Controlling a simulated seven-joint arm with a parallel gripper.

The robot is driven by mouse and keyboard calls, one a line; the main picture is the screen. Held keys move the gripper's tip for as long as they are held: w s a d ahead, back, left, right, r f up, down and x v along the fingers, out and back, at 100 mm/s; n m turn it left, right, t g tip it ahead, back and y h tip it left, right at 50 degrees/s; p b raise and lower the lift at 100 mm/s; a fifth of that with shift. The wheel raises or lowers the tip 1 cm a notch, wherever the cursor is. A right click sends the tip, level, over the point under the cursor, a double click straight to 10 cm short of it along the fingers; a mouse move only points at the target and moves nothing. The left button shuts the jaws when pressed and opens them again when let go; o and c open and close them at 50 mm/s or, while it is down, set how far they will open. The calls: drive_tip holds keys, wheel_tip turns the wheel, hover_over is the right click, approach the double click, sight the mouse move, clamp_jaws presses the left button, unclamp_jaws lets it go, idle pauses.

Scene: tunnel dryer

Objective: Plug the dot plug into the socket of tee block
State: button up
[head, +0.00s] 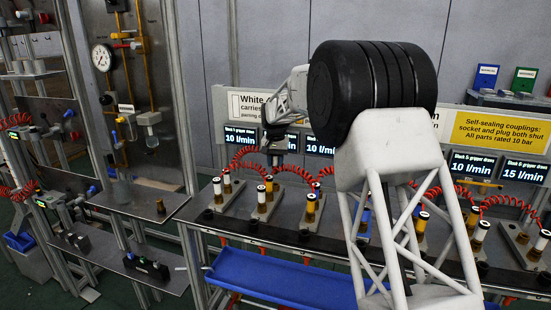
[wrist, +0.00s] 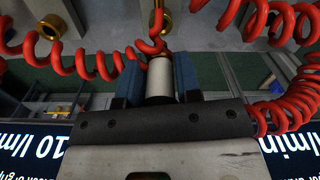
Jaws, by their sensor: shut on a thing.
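In the wrist view my gripper (wrist: 159,88) is shut on a pale cylindrical plug (wrist: 160,76) held between its two blue-grey fingers. A red coiled hose (wrist: 150,46) runs at the plug's far end. No dot mark shows on the side of the plug that I see. A brass-coloured fitting (wrist: 156,22) stands just beyond the plug; I cannot tell whether they touch. In the head view my gripper (head: 275,132) is small and dark above the rear of the bench, and the plug is not clear there. I cannot identify the tee block for certain in either view.
Several white-and-brass couplings, one at the left (head: 226,181), stand on plates along the bench with red coiled hoses behind. Flow displays (head: 240,135) back the bench. A blue tray (head: 285,279) hangs below it. A gauge panel (head: 130,70) stands at the left. My arm covers the middle.

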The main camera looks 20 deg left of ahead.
sight(275, 165)
drive_tip(key=shift+f, duration=1.6)
drive_tip(key=shift+f, duration=1.55)
idle(1.4)
drive_tip(key=o, duration=1.1)
drive_tip(key=shift+r, duration=3.85)
drive_tip(key=shift+d, duration=0.1)
